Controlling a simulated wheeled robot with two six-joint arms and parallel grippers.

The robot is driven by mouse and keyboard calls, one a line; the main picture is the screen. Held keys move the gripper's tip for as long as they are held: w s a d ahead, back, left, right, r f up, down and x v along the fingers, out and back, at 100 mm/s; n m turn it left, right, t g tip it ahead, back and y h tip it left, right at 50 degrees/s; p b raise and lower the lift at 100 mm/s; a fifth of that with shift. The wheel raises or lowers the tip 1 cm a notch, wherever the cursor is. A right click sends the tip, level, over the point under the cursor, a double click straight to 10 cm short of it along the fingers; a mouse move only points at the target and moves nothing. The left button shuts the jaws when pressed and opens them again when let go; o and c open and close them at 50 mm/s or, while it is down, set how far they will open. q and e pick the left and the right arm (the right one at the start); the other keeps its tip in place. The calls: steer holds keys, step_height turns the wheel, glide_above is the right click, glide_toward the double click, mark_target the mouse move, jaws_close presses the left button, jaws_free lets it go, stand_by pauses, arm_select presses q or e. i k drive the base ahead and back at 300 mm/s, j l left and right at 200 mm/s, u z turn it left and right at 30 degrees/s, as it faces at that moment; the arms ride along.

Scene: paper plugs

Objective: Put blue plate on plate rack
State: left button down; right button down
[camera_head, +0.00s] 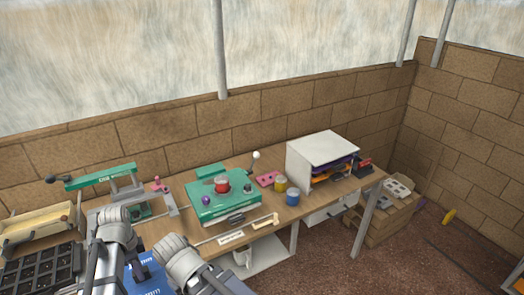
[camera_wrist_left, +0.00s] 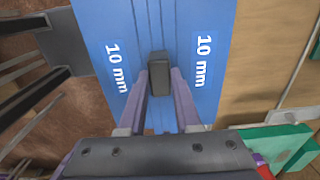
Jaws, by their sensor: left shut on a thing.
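The blue plate (camera_wrist_left: 205,30) fills the middle of the left wrist view, with two "10 mm" labels and a dark grip block (camera_wrist_left: 158,75). My left gripper (camera_wrist_left: 160,82) has its purple fingers on either side of this block, shut on it. In the head view, part of the blue plate (camera_head: 150,272) shows at the bottom between my arm parts, near the bench's front edge. A white open-fronted cabinet (camera_head: 322,150) at the bench's right holds several coloured plates; it looks like the plate rack. My right gripper's fingers are not seen.
A green press-like device (camera_head: 225,204) stands mid-bench. Yellow (camera_head: 280,184) and blue (camera_head: 293,197) cups stand between it and the cabinet. A green-handled tool (camera_head: 100,178) and a black tray (camera_head: 40,275) are at left.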

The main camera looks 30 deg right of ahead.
mark_target(323, 146)
steer(key=l+z, duration=0.1)
steer(key=l, duration=0.7)
steer(key=l+z, duration=0.1)
steer(key=l, duration=0.65)
steer(key=i+l+z, duration=0.1)
steer(key=l, duration=0.7)
steer(key=i+l+z, duration=0.15)
steer(key=l, duration=0.6)
